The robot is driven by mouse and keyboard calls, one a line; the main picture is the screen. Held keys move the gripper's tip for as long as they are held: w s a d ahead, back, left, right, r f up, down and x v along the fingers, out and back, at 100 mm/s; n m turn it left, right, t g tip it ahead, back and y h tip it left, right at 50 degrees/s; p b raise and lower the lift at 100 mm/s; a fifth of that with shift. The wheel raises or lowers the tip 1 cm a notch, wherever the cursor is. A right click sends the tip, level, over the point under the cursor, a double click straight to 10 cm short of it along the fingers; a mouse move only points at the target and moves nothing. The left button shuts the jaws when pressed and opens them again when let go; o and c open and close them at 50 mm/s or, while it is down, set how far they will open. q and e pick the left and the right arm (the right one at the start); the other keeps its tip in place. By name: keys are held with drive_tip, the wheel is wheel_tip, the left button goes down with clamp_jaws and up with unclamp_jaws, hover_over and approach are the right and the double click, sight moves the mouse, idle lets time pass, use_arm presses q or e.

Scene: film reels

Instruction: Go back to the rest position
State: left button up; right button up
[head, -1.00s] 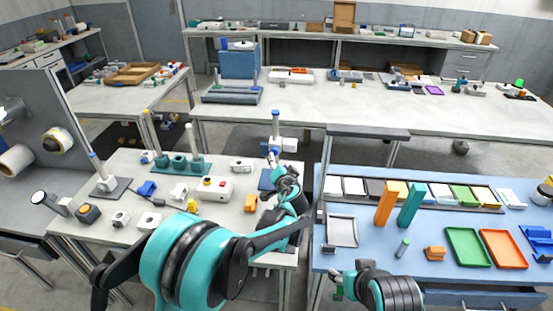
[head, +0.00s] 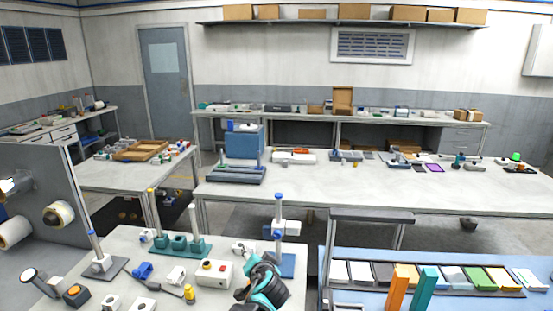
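Part of my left gripper and wrist (head: 264,272), black and teal, shows at the bottom centre of the head view, over the right part of the near grey table. It is small and cut off by the lower edge, so I cannot see whether its fingers are open or shut. It is just in front of a blue-based stand (head: 287,262) with a white post and blue cap. My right gripper is out of view.
At right, a blue bench (head: 400,257) holds trays and upright orange (head: 397,291) and teal (head: 425,288) blocks. A long table (head: 330,182) stands behind.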

use_arm(q)
drive_tip(key=s+a+r+n+g, duration=0.1)
drive_tip(key=s+a+n+g, duration=0.1)
drive_tip(key=s+a, duration=0.55)
drive_tip(key=s+a+f+n+g+h, duration=0.1)
drive_tip(key=s+a+f, duration=0.1)
drive_tip(key=s, duration=1)
drive_tip(key=s+a+f+n+g+h, duration=0.2)
drive_tip(key=s+f, duration=0.2)
drive_tip(key=s, duration=0.8)
drive_tip(key=shift+s+g, duration=0.3)
drive_tip(key=shift+s, duration=0.1)
